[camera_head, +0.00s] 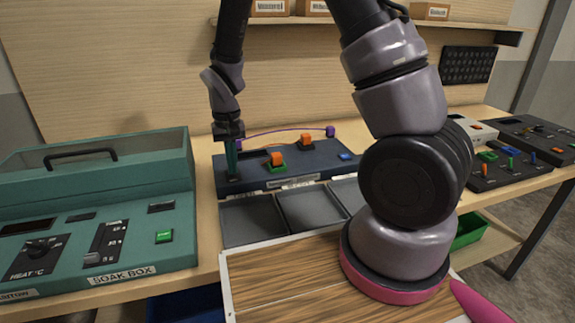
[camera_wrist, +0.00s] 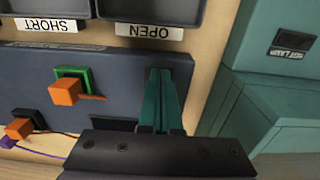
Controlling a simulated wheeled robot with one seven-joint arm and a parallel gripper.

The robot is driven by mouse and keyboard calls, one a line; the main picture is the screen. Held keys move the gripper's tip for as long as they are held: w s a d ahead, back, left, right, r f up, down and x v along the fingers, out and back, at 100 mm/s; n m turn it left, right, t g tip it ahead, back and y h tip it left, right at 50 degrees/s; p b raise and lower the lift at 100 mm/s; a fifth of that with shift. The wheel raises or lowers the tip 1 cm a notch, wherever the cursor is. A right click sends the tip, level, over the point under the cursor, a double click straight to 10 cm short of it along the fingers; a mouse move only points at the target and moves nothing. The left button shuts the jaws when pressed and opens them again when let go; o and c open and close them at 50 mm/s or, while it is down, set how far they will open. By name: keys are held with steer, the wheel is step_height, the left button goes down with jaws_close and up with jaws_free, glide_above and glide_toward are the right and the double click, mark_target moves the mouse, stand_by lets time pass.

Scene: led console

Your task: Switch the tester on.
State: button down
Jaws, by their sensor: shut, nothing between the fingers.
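The tester appears to be the dark blue-grey console (camera_head: 320,165) behind the grey trays. It also shows in the wrist view (camera_wrist: 35,75). It carries an orange block on a green base (camera_head: 277,159), a second orange block (camera_head: 306,140) farther back and a small blue button (camera_head: 346,156) at right. My gripper (camera_head: 232,176) points down at the console's left end, with its teal fingers together and empty. In the wrist view the fingertips (camera_wrist: 160,74) are over a dark spot on the console. The fingers hide most of it, and I cannot tell whether they touch it.
Grey trays (camera_head: 252,220) lie in front of the console, labelled SHORT and OPEN in the wrist view. A teal soak box (camera_head: 150,225) stands close at left. A purple lead (camera_head: 331,131) arches behind the console. More control panels (camera_head: 512,165) stand at right.

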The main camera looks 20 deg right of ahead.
steer(key=shift+f, duration=0.25)
steer(key=shift+w, duration=0.2)
steer(key=shift+w, duration=1.15)
steer(key=shift+s+r, duration=0.25)
steer(key=shift+r, duration=1.55)
steer(key=shift+s+r, duration=0.2)
steer(key=shift+r, duration=1.55)
